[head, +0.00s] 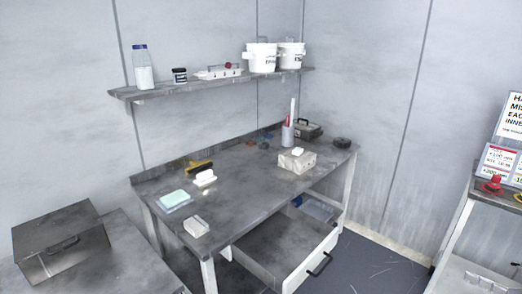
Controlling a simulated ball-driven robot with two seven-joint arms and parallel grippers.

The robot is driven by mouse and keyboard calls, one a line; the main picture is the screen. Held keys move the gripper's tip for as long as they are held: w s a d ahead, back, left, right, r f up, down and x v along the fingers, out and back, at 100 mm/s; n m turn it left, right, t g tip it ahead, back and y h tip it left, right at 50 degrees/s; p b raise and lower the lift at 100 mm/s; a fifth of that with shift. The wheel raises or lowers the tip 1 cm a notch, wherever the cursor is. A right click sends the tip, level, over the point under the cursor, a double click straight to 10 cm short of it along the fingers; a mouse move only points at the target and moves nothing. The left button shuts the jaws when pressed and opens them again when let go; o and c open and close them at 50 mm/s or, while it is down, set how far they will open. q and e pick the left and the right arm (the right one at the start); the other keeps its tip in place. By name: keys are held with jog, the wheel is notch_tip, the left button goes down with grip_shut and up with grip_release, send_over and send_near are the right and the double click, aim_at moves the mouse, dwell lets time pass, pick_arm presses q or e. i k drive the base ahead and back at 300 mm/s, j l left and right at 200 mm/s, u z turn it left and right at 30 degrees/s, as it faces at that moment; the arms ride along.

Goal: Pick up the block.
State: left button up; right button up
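A grey-beige block (296,162) sits on the right half of the dark workbench (245,205), with a small white piece (298,151) on top of it. A smaller whitish block (196,227) lies at the bench's front left corner. I cannot tell from the picture which of these is the task's block. Neither of my grippers shows in the head view.
The bench also holds a pale green pad (174,199), a white-handled brush (204,178), a cup of tools (288,134) and a dark toolbox (307,130). A drawer (308,262) stands open below. A metal box (62,243) is at left. The bench middle is clear.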

aim_at(298, 151)
jog(key=i+l+u, duration=0.85)
jog(key=l, duration=0.15)
jog(key=k, duration=0.1)
